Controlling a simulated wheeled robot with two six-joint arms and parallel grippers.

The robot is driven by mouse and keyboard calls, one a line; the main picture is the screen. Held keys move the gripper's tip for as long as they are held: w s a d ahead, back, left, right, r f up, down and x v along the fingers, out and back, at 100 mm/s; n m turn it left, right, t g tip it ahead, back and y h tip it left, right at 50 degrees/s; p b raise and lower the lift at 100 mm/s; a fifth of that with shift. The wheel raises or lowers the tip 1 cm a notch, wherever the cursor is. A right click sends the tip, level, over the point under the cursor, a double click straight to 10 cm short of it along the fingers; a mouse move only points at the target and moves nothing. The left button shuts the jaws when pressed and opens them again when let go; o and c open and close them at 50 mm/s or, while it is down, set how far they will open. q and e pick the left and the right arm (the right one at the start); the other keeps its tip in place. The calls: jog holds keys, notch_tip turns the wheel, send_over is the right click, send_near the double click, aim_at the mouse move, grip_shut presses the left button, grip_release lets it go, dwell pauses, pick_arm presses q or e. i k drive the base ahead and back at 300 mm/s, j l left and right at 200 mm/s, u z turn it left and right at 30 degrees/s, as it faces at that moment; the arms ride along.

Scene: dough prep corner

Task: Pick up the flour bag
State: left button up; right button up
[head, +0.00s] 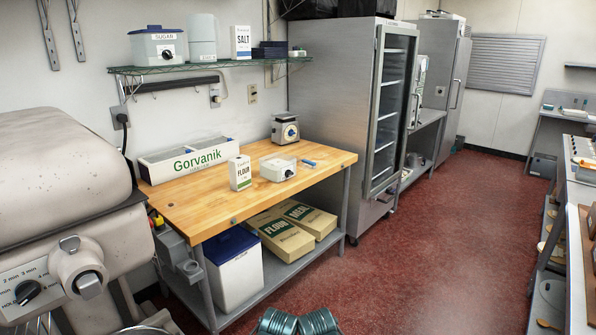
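A small white upright pack labelled FLOUR (240,175) stands on the wooden tabletop (200,198), left of a small white device with a dial (278,169). A large tan bag labelled FLOUR (282,240) lies flat on the grey lower shelf (275,283) under the table. It lies between a white bin with a blue lid (234,268) and a similar tan bag labelled MEAL (308,217). The front of the large flour bag faces the open floor.
The table's front legs (345,212) flank the shelf opening. A big grey machine (70,220) stands at the left, and a steel refrigerator (350,110) stands beyond the table. The red floor (430,240) is clear in the middle. A shelved counter (555,240) runs along the right.

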aim_at(240, 166)
jog(key=i+z, duration=0.2)
jog(key=i, duration=1.2)
jog(key=l, duration=0.1)
